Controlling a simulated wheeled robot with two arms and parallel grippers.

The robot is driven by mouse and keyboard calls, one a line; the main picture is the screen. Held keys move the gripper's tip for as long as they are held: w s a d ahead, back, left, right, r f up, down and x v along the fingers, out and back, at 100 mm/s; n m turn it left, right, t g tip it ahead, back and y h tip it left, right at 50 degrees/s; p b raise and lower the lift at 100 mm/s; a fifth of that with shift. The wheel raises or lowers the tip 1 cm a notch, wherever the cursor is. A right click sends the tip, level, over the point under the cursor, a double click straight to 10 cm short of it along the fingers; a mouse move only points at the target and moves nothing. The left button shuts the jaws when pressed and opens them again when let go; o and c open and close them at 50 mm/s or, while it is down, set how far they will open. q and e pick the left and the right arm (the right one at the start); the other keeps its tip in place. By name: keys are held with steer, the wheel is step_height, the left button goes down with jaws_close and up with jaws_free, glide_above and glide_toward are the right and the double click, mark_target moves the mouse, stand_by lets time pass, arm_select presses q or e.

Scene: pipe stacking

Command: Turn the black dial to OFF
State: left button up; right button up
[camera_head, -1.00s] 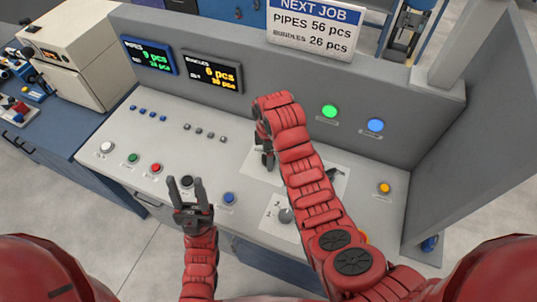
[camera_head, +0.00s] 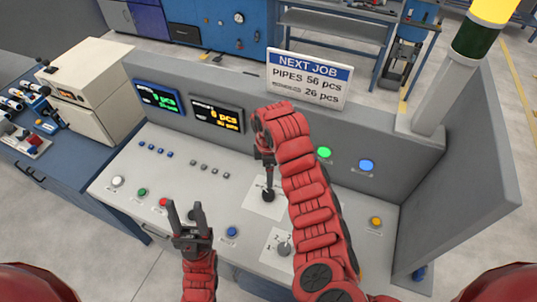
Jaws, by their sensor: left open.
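The black dial (camera_head: 268,195) sits on a white plate (camera_head: 256,210) on the sloped console top. My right gripper (camera_head: 267,162) hangs just above it, pointing down; I cannot tell whether they touch. The red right arm covers the right part of the plate, and the dial's markings are too small to read. My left gripper (camera_head: 186,212) is open and empty, fingers pointing away from me, over the console's front edge at lower left. A grey knob (camera_head: 284,249) stands on a second white plate, nearer to me.
White (camera_head: 118,181), green (camera_head: 142,192), red and blue (camera_head: 231,231) buttons line the console front. Lit green (camera_head: 324,152) and blue (camera_head: 366,166) buttons are on the back panel, a yellow one (camera_head: 376,222) at right. Two displays and a sign (camera_head: 308,80) stand behind.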

steer(key=shift+r, duration=2.25)
